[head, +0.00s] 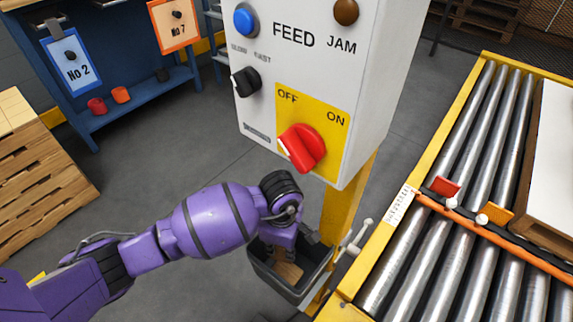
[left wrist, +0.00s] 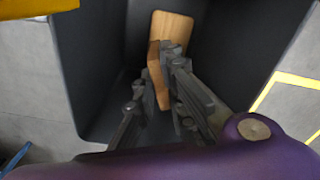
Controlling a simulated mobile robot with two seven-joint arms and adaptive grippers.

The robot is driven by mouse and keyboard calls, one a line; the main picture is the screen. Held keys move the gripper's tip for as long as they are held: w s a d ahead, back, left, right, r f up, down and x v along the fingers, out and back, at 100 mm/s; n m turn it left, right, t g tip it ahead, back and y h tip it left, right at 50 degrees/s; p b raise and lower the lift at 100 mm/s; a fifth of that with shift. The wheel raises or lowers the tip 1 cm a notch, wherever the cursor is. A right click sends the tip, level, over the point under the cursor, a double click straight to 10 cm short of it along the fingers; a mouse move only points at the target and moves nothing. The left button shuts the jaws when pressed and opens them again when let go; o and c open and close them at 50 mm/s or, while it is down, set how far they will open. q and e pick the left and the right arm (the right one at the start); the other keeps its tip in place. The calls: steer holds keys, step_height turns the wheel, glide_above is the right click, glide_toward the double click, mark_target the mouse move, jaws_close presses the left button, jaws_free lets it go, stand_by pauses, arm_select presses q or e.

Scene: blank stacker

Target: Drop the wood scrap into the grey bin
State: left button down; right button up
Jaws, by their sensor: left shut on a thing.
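The wood scrap (left wrist: 172,30) is a light brown block. My left gripper (left wrist: 158,75) is shut on it, with the dark fingers on either side of its near end. The dark grey bin (head: 256,269) hangs low by the yellow post. In the left wrist view its walls (left wrist: 85,60) surround the block and the fingers, so the scrap is inside or just over the opening. In the head view the scrap (head: 288,272) shows within the bin's outline, partly covered by my left gripper (head: 294,250). How far it is above the bin floor I cannot tell. My right gripper is not in view.
A control box (head: 310,80) with a red switch stands on a yellow post (head: 345,205) right behind the bin. A roller conveyor (head: 480,150) with a yellow frame is at the right. A wooden stack (head: 40,180) and a blue bench (head: 140,105) are at the left.

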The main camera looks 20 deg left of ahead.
arm_select(q)
steer(key=shift+w+f, duration=0.15)
steer(key=c, duration=1.8)
jaws_free()
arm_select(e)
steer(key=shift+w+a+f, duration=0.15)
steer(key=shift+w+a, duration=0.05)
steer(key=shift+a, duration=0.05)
arm_select(q)
step_height(320, 180, up, 9)
steer(key=shift+f+p, duration=0.1)
steer(key=shift+p, duration=1.1)
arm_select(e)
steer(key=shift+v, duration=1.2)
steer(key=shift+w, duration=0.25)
